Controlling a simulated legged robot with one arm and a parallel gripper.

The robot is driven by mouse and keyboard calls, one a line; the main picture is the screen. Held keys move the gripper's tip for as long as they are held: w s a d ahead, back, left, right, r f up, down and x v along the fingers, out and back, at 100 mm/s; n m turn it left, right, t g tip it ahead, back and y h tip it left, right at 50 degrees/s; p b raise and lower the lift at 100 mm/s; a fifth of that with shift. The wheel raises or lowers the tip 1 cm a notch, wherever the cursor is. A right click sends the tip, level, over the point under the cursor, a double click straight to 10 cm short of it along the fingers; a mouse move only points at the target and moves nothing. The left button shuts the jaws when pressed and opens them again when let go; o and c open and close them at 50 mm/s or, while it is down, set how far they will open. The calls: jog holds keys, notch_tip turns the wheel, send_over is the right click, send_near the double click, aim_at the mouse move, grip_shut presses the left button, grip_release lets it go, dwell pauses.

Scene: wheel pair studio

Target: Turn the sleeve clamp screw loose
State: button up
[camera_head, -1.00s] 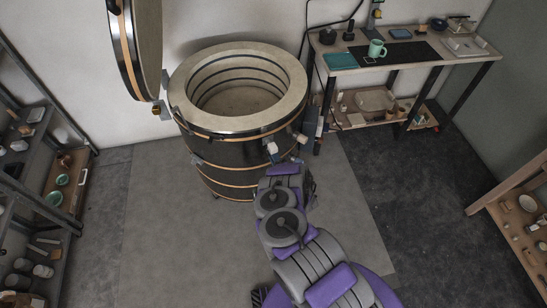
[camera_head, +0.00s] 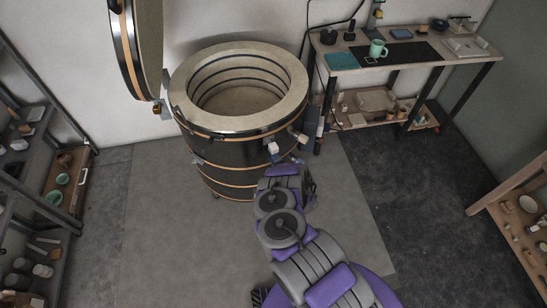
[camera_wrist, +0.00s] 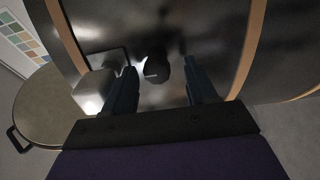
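A round top-loading kiln (camera_head: 225,158) with a dark shell and copper-coloured bands stands open by the back wall. In the wrist view, a dark round knob-like screw head (camera_wrist: 157,69) with a short pale mark sits against the kiln's shiny shell (camera_wrist: 215,35). I take it for the sleeve clamp screw. My gripper (camera_wrist: 161,82) is open, its two dark fingers apart on either side of the screw head, with gaps visible. Whether the fingertips reach its depth is hard to tell. In the head view, my arm hides most of this spot.
A pale metal box (camera_wrist: 97,90) sticks out of the shell close to the left finger. The kiln's raised lid (camera_head: 147,50) stands at the left. A worktable (camera_head: 405,60) is at the back right, and shelves (camera_head: 40,150) line the left side.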

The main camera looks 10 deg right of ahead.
jog(key=v, duration=1.7)
jog(key=shift+s, duration=0.15)
dwell(0.4)
dwell(0.5)
jog(key=shift+s+f, duration=0.1)
